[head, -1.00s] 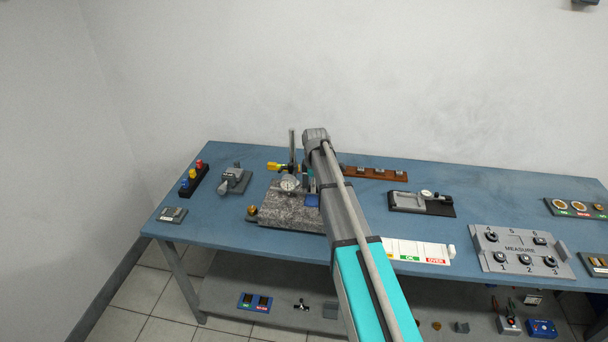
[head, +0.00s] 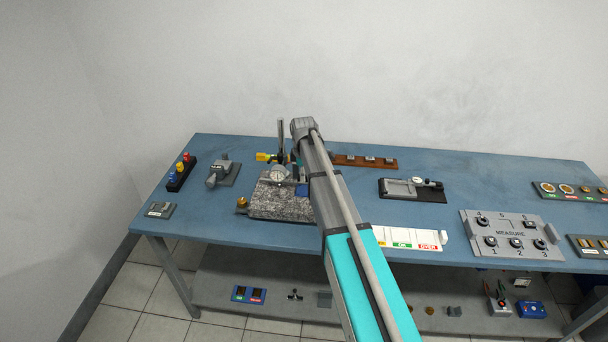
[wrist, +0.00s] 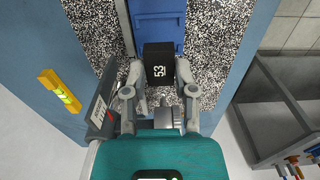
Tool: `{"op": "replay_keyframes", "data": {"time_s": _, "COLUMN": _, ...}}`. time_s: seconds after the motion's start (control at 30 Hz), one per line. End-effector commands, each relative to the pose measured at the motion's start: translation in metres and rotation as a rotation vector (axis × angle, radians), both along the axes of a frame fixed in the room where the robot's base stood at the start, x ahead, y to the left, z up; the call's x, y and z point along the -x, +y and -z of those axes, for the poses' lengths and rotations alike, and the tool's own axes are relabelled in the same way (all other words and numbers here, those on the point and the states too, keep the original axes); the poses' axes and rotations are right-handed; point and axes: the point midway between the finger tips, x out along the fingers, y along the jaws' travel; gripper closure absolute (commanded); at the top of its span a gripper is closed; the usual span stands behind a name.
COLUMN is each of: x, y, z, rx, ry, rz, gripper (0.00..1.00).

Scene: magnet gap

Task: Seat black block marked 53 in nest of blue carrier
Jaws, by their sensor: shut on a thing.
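The black block marked 53 (wrist: 158,64) is between the fingertips of my gripper (wrist: 159,84) in the wrist view, and the jaws are shut on it. The blue carrier (wrist: 158,36) lies just beyond the block over the speckled granite plate (wrist: 213,40). The block's far edge overlaps or meets the carrier's near end; I cannot tell whether it touches or is above it. The nest is not clearly visible. In the head view my arm covers most of my gripper and the block. A small blue part of the carrier (head: 302,190) shows beside the arm.
A dial gauge (head: 278,175) on a post stands on the granite plate, close to my arm. A yellow level (wrist: 60,91) is near the gripper in the wrist view. A white strip with coloured labels (head: 408,239) lies right of the arm. Bare blue tabletop (head: 455,175) is farther right.

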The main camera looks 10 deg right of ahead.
Motion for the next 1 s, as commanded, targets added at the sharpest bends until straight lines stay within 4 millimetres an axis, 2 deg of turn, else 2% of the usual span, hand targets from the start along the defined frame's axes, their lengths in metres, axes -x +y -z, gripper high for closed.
{"op": "replay_keyframes", "data": {"time_s": 0.6, "x": 0.000, "y": -0.001, "z": 0.037, "rx": 0.000, "ry": 0.000, "rz": 0.002, "gripper": 1.00}}
{"op": "replay_keyframes", "data": {"time_s": 1.0, "x": 0.000, "y": -0.002, "z": 0.047, "rx": 0.000, "ry": 0.000, "rz": 0.002, "gripper": 1.00}}
